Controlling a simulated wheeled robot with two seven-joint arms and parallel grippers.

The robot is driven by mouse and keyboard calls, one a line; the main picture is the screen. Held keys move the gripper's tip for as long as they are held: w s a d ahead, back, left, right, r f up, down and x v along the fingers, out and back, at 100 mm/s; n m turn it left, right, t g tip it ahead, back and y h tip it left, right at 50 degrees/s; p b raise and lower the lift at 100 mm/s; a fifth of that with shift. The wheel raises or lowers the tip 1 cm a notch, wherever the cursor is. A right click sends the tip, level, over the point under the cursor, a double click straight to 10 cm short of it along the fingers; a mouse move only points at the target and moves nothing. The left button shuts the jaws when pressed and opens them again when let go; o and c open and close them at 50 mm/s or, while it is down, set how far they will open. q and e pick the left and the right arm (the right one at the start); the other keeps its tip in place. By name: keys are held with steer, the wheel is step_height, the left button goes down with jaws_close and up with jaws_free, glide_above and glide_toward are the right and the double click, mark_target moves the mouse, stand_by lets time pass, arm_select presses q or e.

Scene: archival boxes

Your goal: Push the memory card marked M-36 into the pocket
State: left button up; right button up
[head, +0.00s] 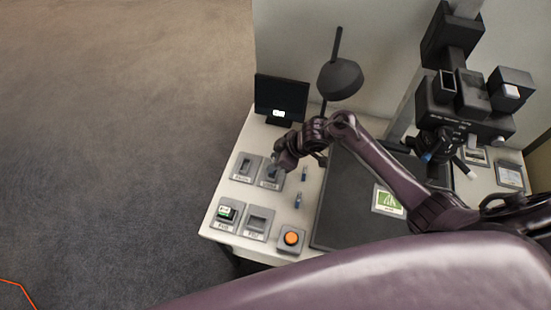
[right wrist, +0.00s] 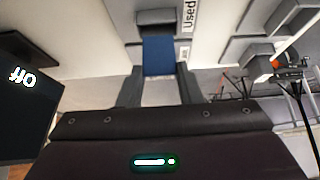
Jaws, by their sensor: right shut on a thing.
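My right gripper (head: 277,164) is over the back right grey pocket block (head: 269,182) on the table. In the right wrist view its two fingers (right wrist: 158,72) are shut on a blue card (right wrist: 158,52). The card's far end meets or lies very close to a dark grey block (right wrist: 156,17) beside a label reading "Used". I cannot tell how far the card is in. No M-36 marking is readable. Two small blue pieces (head: 304,174) (head: 298,201) lie on the table to the right. My left gripper is not in view.
Other grey blocks stand at the back left (head: 244,167), front left (head: 228,214) and front middle (head: 257,222). An orange button (head: 291,239) is near the front edge. A black screen (head: 281,97) and lamp (head: 339,78) stand behind. A dark mat (head: 340,215) lies right.

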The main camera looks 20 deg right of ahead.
steer(key=shift+f+b, duration=0.65)
steer(key=shift+f, duration=0.65)
stand_by(0.5)
steer(key=o, duration=1)
steer(key=shift+o, duration=0.2)
steer(key=shift+r, duration=0.15)
step_height(320, 180, up, 6)
steer(key=p, duration=0.6)
